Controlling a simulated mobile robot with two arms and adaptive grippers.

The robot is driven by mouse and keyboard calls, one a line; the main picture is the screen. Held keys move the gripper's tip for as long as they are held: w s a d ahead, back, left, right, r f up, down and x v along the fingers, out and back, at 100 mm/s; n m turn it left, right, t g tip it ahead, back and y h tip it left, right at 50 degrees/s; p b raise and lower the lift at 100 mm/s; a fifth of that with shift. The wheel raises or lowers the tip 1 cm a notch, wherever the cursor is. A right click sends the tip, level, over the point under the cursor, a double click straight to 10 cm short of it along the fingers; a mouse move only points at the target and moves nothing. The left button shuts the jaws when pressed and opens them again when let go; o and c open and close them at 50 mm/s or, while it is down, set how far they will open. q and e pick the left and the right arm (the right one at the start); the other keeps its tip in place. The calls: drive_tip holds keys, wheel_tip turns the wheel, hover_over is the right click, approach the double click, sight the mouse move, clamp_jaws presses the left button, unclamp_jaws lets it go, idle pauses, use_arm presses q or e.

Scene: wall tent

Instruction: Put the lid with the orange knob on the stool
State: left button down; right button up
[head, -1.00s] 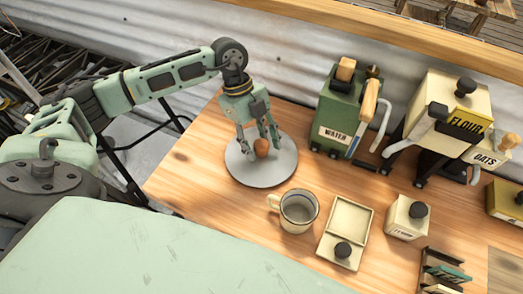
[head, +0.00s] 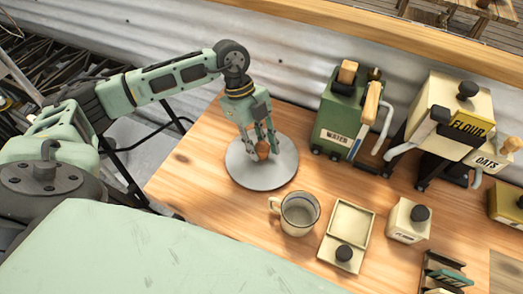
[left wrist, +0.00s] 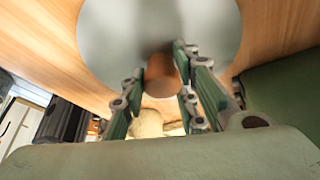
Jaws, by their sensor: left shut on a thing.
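The lid (head: 240,176) is a round grey disc with an orange-brown knob (head: 262,150) in its middle. It lies flat on the wooden table, or very close to it; I cannot tell if there is a gap. My left gripper (head: 262,154) points down over the lid with its fingers shut on the knob. In the left wrist view the knob (left wrist: 160,75) shows between the fingers, with the grey disc (left wrist: 110,35) behind it. My right gripper is not in view.
A cream mug (head: 298,214) stands on the table (head: 190,170) in front of the lid. To the right are a green water container (head: 335,125), a flour box (head: 455,110), an open cream box (head: 345,232) and a small knobbed box (head: 408,218). A corrugated wall runs behind.

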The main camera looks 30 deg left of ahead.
use_arm(q)
wheel_tip(320, 180, up, 10)
drive_tip(key=shift+b, duration=1.15)
drive_tip(key=r+m+g, duration=0.1)
drive_tip(key=m+g, duration=0.1)
drive_tip(key=m, duration=0.3)
wheel_tip(320, 180, up, 6)
drive_tip(key=m+t+y, duration=0.5)
drive_tip(key=m+y, duration=0.3)
drive_tip(key=m, duration=2.4)
hover_over(260, 145)
drive_tip(key=d, duration=0.3)
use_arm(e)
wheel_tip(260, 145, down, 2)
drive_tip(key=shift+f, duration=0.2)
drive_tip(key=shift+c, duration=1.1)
use_arm(q)
drive_tip(key=r+m+t+h, duration=0.1)
drive_tip(key=m, duration=0.4)
drive_tip(key=r+m+h, duration=0.1)
drive_tip(key=m+h, duration=0.1)
drive_tip(key=m, duration=0.4)
drive_tip(key=s+r+m+t+h, duration=0.1)
drive_tip(key=m+h, duration=0.1)
drive_tip(key=m, duration=0.3)
drive_tip(key=shift+d+r+m+t, duration=0.1)
drive_tip(key=shift+d+m+t, duration=0.15)
drive_tip(key=shift+m+t, duration=0.05)
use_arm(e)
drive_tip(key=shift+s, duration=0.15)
